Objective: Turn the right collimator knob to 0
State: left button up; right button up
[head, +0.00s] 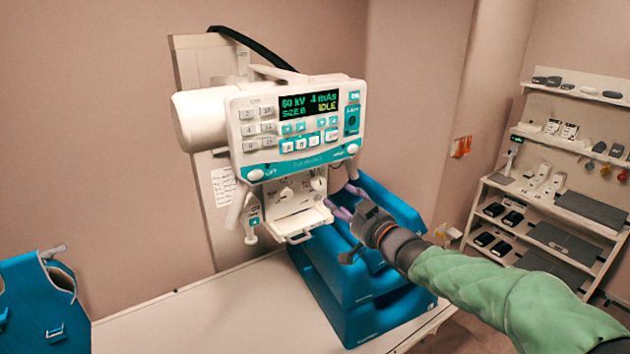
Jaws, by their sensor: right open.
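The X-ray head has a white control panel (293,115); its screen reads 60 kV, 4 mAs and IDLE. Below the panel hangs the white collimator box (289,208). On its front I see a left knob (286,194) and a right knob (316,184); their pointer settings are too small to read. My right gripper (343,200) comes in from the right with its purple fingers spread open and empty. In the picture its fingertips lie just right of the right knob and the collimator, apparently without touching. My left gripper is not in view.
Blue stepped foam blocks (345,300) stand on the white table (210,318) behind and below my right gripper. A handle (250,212) hangs left of the collimator. A blue apron (40,300) is at the lower left. Shelves (560,205) with small items stand at the right.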

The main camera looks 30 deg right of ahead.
aim_at(321, 186)
jog(key=w+p, duration=0.1)
jog(key=w, duration=0.9)
jog(key=shift+a, duration=0.15)
jog(key=c, duration=1.1)
